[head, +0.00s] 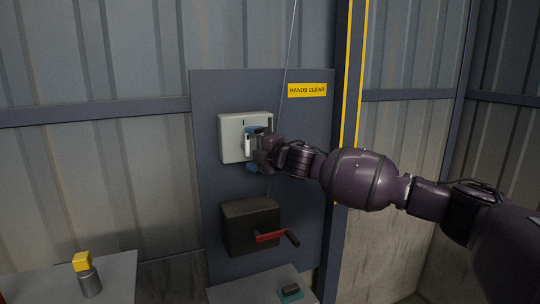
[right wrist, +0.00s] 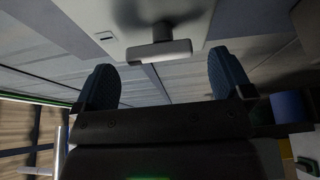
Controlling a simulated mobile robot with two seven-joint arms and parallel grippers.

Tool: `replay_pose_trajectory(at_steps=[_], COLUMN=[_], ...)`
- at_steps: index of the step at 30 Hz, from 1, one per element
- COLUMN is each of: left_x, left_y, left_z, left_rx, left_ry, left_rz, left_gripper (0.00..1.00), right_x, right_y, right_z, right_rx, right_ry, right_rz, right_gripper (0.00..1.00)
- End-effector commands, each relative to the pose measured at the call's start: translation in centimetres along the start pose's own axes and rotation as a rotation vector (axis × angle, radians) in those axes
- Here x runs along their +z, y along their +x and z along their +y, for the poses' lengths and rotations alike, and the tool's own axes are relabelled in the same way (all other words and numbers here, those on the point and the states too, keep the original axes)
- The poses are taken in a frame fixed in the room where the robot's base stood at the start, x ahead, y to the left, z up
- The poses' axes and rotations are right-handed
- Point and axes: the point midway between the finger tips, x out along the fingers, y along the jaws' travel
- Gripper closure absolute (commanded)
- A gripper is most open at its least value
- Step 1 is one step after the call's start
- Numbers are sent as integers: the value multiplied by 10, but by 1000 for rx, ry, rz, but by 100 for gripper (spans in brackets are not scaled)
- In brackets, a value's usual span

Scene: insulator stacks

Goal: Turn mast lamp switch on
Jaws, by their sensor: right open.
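A pale grey switch box (head: 232,137) is fixed to the dark panel (head: 210,200) on the wall. Its white switch handle (head: 247,145) sticks out from the front and also shows in the right wrist view (right wrist: 160,51). My right gripper (head: 254,149) is in front of the box, with its blue fingertips spread, one above and one below the handle in the head view. In the right wrist view the open fingers (right wrist: 162,76) stand on either side of the handle, with gaps on both sides. It is not gripped. The gripper partly covers the box's right side. No lamp shows.
Below the box is a dark winch box (head: 248,228) with a red crank (head: 272,236). A thin cable runs down past the switch box. A HANDS CLEAR sign (head: 307,90) is at upper right. A yellow-topped cylinder (head: 90,282) stands on a table at lower left.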

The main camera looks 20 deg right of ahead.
Motion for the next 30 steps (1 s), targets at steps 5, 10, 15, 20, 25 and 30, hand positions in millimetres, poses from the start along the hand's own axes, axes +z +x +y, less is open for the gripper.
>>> replay_pose_trajectory(at_steps=[5,10,15,20,25,30], left_x=[3,1,-1,0,0,1], left_y=[4,8,10,11,11,11], left_z=[1,1,2,2,2,2], left_rx=[0,0,1,1,1,1], left_ry=[0,1,1,1,2,2], left_rz=[7,19,29,28,27,25], left_gripper=[57,57,57,57,57,57], right_x=[1,0,0,0,0,0], right_y=[-30,-57,-78,-88,-90,-90], right_z=[-2,-2,-2,-1,0,0], right_rx=[0,-1,-1,0,0,0], right_ry=[-1,-2,-2,0,0,0], right_rz=[0,0,-1,1,1,1], right_gripper=[2,2,2,2,2,2])
